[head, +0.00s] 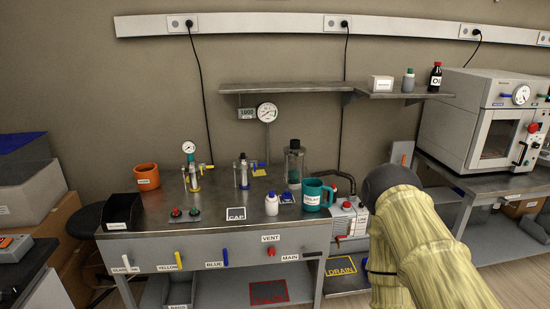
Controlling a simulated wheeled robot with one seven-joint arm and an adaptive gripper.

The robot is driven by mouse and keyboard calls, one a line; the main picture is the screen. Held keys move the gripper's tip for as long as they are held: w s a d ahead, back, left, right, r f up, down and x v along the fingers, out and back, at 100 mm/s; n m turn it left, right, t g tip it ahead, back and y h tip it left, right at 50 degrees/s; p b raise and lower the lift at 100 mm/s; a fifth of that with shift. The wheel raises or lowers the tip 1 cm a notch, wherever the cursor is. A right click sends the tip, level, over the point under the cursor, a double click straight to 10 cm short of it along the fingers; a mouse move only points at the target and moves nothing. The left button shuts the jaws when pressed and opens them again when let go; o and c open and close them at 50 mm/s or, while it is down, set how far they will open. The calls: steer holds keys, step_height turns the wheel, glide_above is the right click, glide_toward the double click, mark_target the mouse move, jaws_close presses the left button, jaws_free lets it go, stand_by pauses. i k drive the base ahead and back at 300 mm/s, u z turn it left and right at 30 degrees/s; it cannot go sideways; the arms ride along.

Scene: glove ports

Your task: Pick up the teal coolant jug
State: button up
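The teal coolant jug (314,194) stands upright near the right front of the metal bench, with a white label on its side and its handle toward the right. My arm, in a pale yellow sleeve, reaches in from the lower right, and its dark end (388,179) is to the right of the jug, apart from it in the picture. The gripper fingers do not show in this view, so whether they are open or shut is hidden.
A white bottle (271,204) and a clear cylinder (294,166) stand close to the jug. An orange pot (147,177), a black bin (122,211) and valve fittings are farther left. A shelf (290,88) hangs above.

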mark_target(317, 196)
steer(key=u, duration=0.35)
steer(key=i, duration=1.55)
steer(key=z, duration=0.75)
